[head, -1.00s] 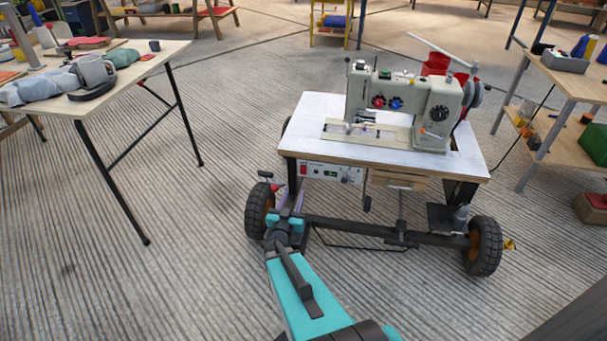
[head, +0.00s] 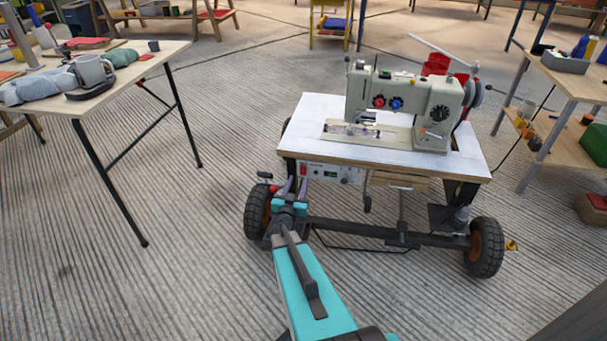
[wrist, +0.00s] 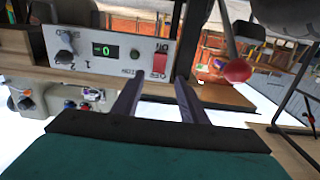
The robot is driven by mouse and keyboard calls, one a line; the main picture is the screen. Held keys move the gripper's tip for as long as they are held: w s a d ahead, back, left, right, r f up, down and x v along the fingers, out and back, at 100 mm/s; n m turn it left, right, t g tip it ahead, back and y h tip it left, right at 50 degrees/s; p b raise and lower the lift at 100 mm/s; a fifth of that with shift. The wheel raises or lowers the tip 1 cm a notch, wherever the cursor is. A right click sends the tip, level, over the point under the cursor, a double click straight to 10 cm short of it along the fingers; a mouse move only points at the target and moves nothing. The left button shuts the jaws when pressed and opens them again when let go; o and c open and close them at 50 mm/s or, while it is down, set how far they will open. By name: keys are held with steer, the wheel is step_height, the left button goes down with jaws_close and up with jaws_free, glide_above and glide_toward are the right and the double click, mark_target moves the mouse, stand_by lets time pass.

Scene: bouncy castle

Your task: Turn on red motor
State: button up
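The sewing machine (head: 410,108) stands on a white-topped wheeled table (head: 310,122). A white control panel (head: 345,174) hangs under the table's front left edge and appears upside down in the wrist view (wrist: 130,42). It carries a red switch (wrist: 160,63), a green display (wrist: 104,50) reading 0 and a dark knob (wrist: 64,54). The red switch shows small in the head view (head: 303,169). My gripper (head: 297,184) is just below the panel's left end. In the wrist view my gripper (wrist: 158,90) has its fingers apart and empty, with the switch between and beyond them. Contact cannot be told.
A lever with a red ball (wrist: 237,70) stands beside the panel. The table's left wheel (head: 257,212) is close to my gripper. A side table (head: 150,62) with a mug is at left, and a wooden shelf unit (head: 565,80) at right. Open floor lies between.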

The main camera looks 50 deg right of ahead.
mark_target(301, 170)
steer(key=shift+b+x, duration=0.65)
steer(key=shift+x, duration=2.5)
jaws_close()
steer(key=shift+f+h+b, duration=0.3)
steer(key=shift+b, duration=0.75)
steer(key=h+b, duration=0.1)
steer(key=b, duration=0.1)
steer(key=t+h+b, duration=0.1)
steer(key=b, duration=0.2)
steer(key=shift+w+a+f+t, duration=0.1)
steer(key=shift+f+t, duration=0.2)
steer(key=shift+f, duration=0.05)
steer(key=shift+b, duration=0.3)
steer(key=shift+a+r, duration=0.1)
steer(key=shift+r, duration=0.05)
